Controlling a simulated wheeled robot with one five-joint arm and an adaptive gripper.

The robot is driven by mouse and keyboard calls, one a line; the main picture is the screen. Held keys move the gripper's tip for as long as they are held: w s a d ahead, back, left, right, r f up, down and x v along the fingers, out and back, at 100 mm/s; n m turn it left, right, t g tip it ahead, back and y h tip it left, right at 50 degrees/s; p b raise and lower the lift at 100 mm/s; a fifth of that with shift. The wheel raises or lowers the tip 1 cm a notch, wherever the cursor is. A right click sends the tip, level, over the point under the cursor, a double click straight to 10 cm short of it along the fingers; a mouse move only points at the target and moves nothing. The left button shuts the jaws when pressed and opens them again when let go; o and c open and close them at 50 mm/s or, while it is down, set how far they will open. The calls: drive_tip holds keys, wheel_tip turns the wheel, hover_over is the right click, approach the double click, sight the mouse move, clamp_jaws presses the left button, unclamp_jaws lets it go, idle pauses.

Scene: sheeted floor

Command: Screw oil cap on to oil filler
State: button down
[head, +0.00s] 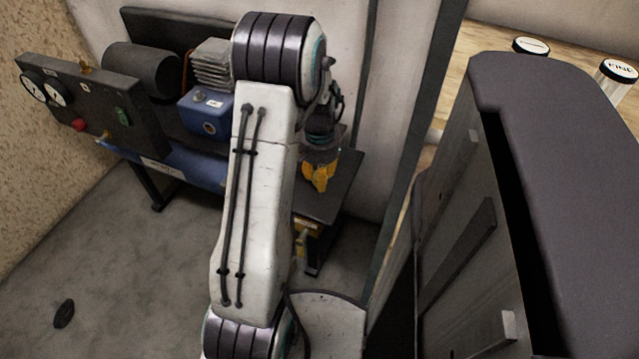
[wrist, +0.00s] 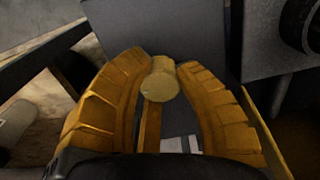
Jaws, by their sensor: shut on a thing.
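My gripper (head: 318,178) points down above the dark platform at the right end of the compressor. In the wrist view its orange fingers (wrist: 160,85) are shut on a small brass-coloured piece with a round end face (wrist: 160,86). I cannot tell for sure that this piece is the oil cap. The blue pump block (head: 205,112) of the compressor stands left of my arm.
A gauge panel (head: 75,100) stands at the far left, beside a dark motor cylinder (head: 145,68). A black disc (head: 64,313) lies on the floor at lower left. A tall dark cabinet (head: 560,180) stands close on the right. The floor at left is mostly clear.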

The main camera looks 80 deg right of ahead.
drive_tip(key=shift+r, duration=0.45)
drive_tip(key=shift+r+p, duration=0.15)
drive_tip(key=shift+p, duration=0.25)
drive_tip(key=shift+r+p, duration=1.5)
drive_tip(key=shift+r, duration=0.4)
drive_tip(key=c, duration=1.5)
unclamp_jaws()
clamp_jaws()
